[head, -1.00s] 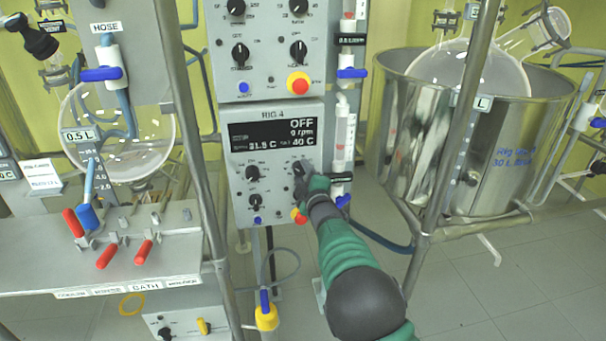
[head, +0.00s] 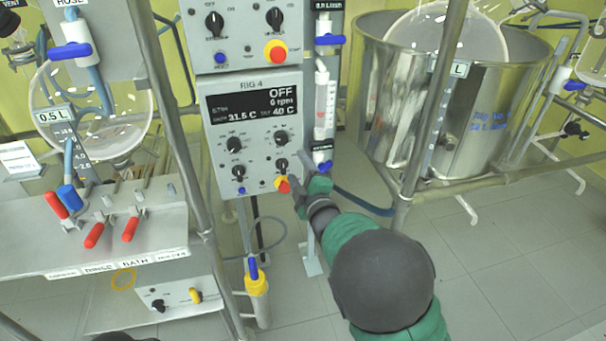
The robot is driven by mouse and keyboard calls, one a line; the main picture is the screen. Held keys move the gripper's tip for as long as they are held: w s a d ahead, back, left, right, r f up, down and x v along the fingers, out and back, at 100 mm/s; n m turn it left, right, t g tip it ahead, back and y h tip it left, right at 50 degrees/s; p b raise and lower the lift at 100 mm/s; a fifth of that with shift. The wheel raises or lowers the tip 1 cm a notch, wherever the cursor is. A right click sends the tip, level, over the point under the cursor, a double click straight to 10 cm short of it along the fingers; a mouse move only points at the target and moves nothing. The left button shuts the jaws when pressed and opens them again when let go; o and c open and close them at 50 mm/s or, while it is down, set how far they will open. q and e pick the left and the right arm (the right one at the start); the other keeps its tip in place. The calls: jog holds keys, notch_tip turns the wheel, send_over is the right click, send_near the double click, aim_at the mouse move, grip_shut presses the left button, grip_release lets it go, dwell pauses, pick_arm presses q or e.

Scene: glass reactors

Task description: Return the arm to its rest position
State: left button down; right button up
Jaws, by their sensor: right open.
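My right arm reaches in from the bottom right, with a green forearm and a dark round joint. Its right gripper (head: 298,173) is open, with dark fingers apart and nothing seen between them. It is at the lower right edge of the RIG 4 control box (head: 215,165), beside a black knob (head: 281,164) and the red-and-yellow button (head: 283,184). I cannot tell whether it touches the box. The display (head: 252,104) reads OFF, 0 rpm. My left gripper is not in view.
A clear tube with blue valves (head: 324,105) stands just right of the box. A steel frame post (head: 425,120) and a large metal vessel (head: 490,110) are further right. A bench with red-handled valves (head: 95,235) is at left. Floor is open at lower right.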

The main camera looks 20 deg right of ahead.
jog(key=s, duration=0.3)
jog(key=shift+s+d, duration=0.15)
jog(key=shift+s, duration=0.2)
jog(key=shift+f, duration=0.1)
jog(key=s+d+f+m+g+h, duration=0.2)
jog(key=s+d+f+m+g, duration=0.1)
jog(key=s+f+m+g, duration=0.7)
jog(key=s+f, duration=0.2)
jog(key=s, duration=0.5)
jog(key=s+f+m+g, duration=0.4)
jog(key=s+f, duration=0.1)
jog(key=s, duration=0.6)
notch_tip(320, 180, up, 24)
jog(key=s+g+p, duration=0.1)
jog(key=p, duration=2.4)
jog(key=shift+s+r+m+y, duration=0.2)
jog(key=shift+r+m+y, duration=0.1)
jog(key=shift+y, duration=0.1)
